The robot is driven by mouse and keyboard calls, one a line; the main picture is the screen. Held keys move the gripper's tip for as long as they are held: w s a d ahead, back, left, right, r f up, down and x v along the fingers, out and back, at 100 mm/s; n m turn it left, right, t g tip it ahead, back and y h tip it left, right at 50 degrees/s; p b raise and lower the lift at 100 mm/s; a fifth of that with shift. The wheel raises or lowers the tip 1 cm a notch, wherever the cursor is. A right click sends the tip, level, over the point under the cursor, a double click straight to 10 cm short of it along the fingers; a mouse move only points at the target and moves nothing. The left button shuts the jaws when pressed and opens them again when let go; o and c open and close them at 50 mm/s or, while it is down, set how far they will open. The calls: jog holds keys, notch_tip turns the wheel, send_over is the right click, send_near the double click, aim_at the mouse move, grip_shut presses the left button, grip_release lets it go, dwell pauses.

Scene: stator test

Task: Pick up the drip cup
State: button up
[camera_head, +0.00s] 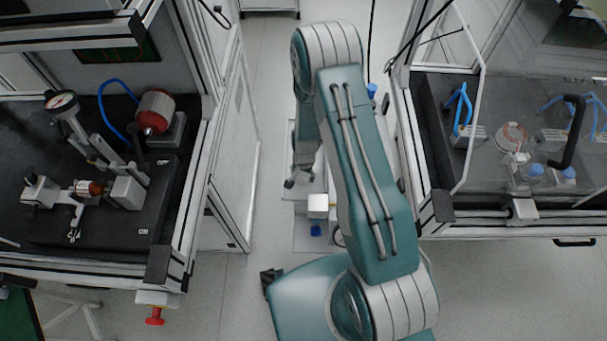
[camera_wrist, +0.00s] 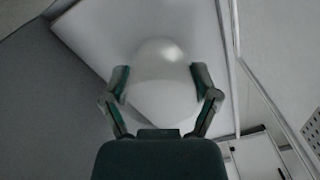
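A pale, rounded, blurred object (camera_wrist: 162,62), which looks like the drip cup, lies between the fingers of my gripper (camera_wrist: 160,82) in the wrist view. The two dark fingers stand wide apart, one on each side of it, with their pads close to its edges. I cannot tell whether the pads touch it. In the camera_head view my arm covers much of the middle, and I cannot make out the gripper or the cup clearly there.
On the left, a framed bench holds a dark plate (camera_head: 95,222) with a dial gauge (camera_head: 62,104) and a red motor (camera_head: 155,111). On the right, a framed station (camera_head: 500,215) has clear panels and blue hoses. A small white box (camera_head: 318,205) stands between them. A red knob (camera_head: 155,316) sticks out low at left.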

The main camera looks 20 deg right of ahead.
notch_tip(320, 180, up, 18)
jog(key=f, duration=0.1)
jog(key=w+r+n, duration=0.2)
jog(key=w+n, duration=0.4)
jog(key=n, duration=0.2)
jog(key=shift+w, duration=0.15)
dwell(0.6)
jog(key=shift+d, duration=0.1)
